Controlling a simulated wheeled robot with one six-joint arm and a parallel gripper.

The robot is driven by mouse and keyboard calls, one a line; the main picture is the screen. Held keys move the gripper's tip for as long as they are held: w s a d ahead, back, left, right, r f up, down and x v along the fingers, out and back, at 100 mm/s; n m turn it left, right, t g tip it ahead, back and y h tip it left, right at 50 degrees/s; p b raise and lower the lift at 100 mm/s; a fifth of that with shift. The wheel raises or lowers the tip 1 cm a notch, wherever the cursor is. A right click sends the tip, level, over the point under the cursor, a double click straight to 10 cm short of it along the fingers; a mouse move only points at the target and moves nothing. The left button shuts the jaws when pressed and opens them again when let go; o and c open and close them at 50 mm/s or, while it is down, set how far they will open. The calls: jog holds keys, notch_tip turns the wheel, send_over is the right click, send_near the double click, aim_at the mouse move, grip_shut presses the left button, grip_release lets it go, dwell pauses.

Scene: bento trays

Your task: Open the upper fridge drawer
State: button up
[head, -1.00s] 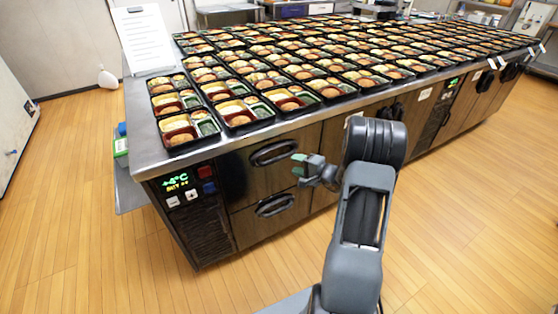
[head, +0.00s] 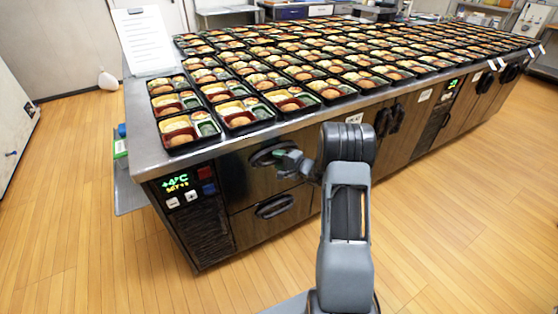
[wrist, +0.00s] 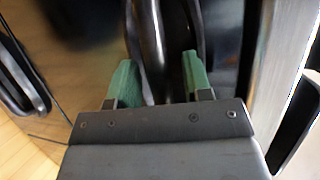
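The upper fridge drawer (head: 236,184) is a dark metal front beside the control panel, and it looks closed. Its black handle (head: 262,157) is partly covered by my gripper (head: 284,157) in the head view. In the wrist view my gripper (wrist: 160,80) is open, with one green fingertip on each side of the upper handle's dark bar (wrist: 152,35). The bar passes between the fingers, and gaps show, so the fingers do not look closed on it. How deep the bar sits between them is hard to tell.
The lower drawer handle (head: 275,206) is just below and also shows in the wrist view (wrist: 20,85). The panel (head: 182,188) is left of the drawers. Many bento trays (head: 237,113) cover the steel counter above. The wooden floor (head: 120,240) in front is clear.

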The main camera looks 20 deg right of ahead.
grip_shut()
dwell(0.4)
